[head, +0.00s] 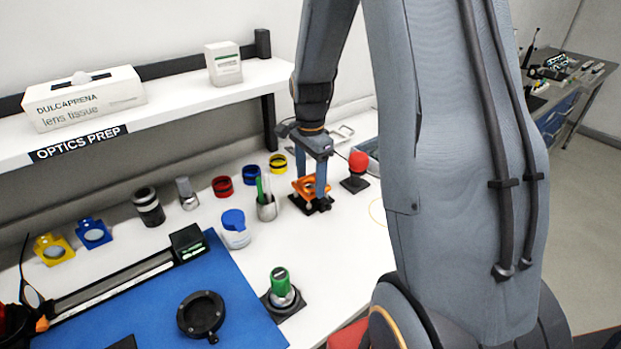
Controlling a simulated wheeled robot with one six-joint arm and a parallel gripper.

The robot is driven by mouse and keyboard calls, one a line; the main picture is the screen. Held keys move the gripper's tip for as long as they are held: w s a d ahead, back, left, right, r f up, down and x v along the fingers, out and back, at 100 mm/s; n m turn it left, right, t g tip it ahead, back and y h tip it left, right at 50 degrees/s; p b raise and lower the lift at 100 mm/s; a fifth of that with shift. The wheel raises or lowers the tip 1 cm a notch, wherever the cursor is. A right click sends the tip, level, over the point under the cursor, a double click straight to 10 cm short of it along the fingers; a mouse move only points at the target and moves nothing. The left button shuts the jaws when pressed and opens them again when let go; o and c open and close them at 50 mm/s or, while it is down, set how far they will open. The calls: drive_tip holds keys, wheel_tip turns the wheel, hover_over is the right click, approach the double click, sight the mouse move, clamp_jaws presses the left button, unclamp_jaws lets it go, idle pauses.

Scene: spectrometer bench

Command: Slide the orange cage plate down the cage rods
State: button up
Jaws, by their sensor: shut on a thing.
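The orange cage plate (308,187) is in the head view, right of centre on the white bench, low over a black base (313,206). My gripper (321,190) points down and is shut on the orange plate. The gripper fingers stand in front of part of the plate and hide some of it. The cage rods are too small and too covered to make out clearly. I cannot tell whether the plate touches the base.
A metal cup with pens (267,208) stands close to the left of the plate. A red knob on a black base (356,172) stands close to the right. A white jar with a blue lid (235,230) and a green-topped post (281,286) are nearer. A shelf (190,103) runs behind.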

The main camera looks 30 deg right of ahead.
drive_tip(key=shift+f, duration=0.35)
drive_tip(key=shift+r, duration=0.25)
drive_tip(key=shift+r+p, duration=1.3)
drive_tip(key=shift+r, duration=0.35)
drive_tip(key=shift+f, duration=0.45)
idle(0.4)
drive_tip(key=shift+r, duration=0.15)
drive_tip(key=shift+r+p, duration=0.25)
drive_tip(key=shift+p, duration=0.15)
idle(0.5)
drive_tip(key=shift+f, duration=0.45)
idle(0.3)
drive_tip(key=shift+r, duration=0.25)
